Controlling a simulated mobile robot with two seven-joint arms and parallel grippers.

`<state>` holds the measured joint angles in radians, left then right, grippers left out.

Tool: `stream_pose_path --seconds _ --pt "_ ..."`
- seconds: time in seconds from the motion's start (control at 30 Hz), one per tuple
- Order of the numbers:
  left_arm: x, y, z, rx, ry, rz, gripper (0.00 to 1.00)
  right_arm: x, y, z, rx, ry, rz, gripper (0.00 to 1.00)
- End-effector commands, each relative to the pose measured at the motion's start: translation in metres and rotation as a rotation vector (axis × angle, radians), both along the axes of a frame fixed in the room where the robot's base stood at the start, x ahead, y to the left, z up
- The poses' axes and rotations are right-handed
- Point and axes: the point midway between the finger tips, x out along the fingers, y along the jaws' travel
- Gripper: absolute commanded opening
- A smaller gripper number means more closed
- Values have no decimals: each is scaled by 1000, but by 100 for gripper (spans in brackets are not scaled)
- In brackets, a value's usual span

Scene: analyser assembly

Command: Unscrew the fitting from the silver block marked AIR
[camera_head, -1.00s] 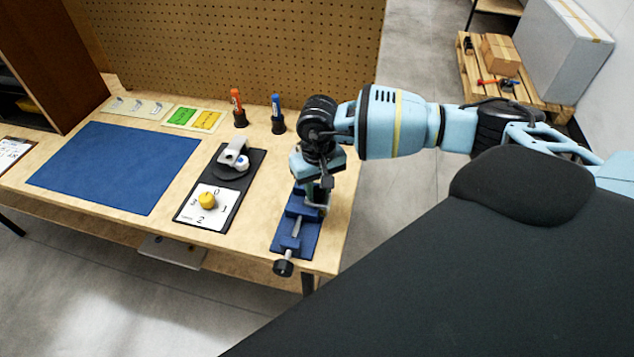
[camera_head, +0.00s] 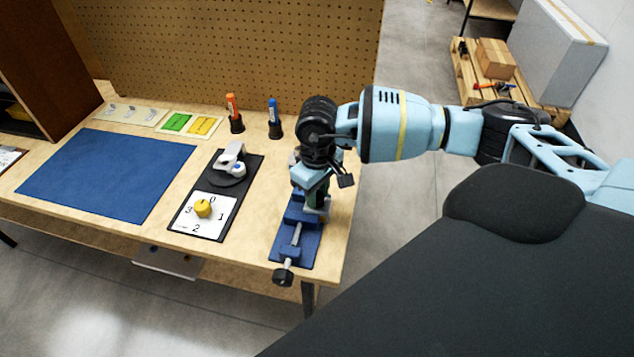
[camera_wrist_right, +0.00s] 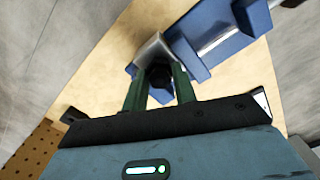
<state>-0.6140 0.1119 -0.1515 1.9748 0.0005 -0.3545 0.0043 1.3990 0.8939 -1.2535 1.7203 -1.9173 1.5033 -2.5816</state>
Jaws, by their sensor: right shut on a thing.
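My right gripper (camera_head: 316,198) points down over the blue vise (camera_head: 297,232) at the table's right end. In the right wrist view, its two green fingers (camera_wrist_right: 160,86) are closed on a dark fitting (camera_wrist_right: 158,73). The fitting sits against the silver block (camera_wrist_right: 150,47), which is beside the blue vise jaw (camera_wrist_right: 187,58). The AIR mark cannot be read. In the head view the gripper and wrist hide the fitting. My left gripper is not in view.
A black plate with a yellow knob (camera_head: 203,208) on a numbered dial lies left of the vise. Orange (camera_head: 233,108) and blue (camera_head: 273,112) markers stand upright behind. A blue mat (camera_head: 105,175) lies bare on the left. A pegboard (camera_head: 230,45) closes the back.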

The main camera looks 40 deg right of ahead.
Motion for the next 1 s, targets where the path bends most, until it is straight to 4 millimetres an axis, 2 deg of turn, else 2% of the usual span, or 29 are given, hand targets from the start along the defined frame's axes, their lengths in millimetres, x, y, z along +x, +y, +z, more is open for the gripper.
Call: stream_pose_path --seconds 0.1,0.3,0.57,0.6,0.7,0.77,0.93,1.0 --pt "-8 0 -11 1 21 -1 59 0 0 -4 1 1 125 5" --pt "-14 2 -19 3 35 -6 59 0 0 -2 1 0 273 5" --pt "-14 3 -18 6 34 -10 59 0 0 0 0 -1 286 5" --pt "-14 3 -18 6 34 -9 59 0 0 0 0 -1 285 32" --pt "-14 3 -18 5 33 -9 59 0 0 0 0 -1 285 46" --pt "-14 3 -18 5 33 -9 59 0 0 0 0 -1 285 53" --pt "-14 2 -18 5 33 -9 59 0 0 0 0 0 284 53" --pt "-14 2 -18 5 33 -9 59 0 0 0 0 0 284 59"
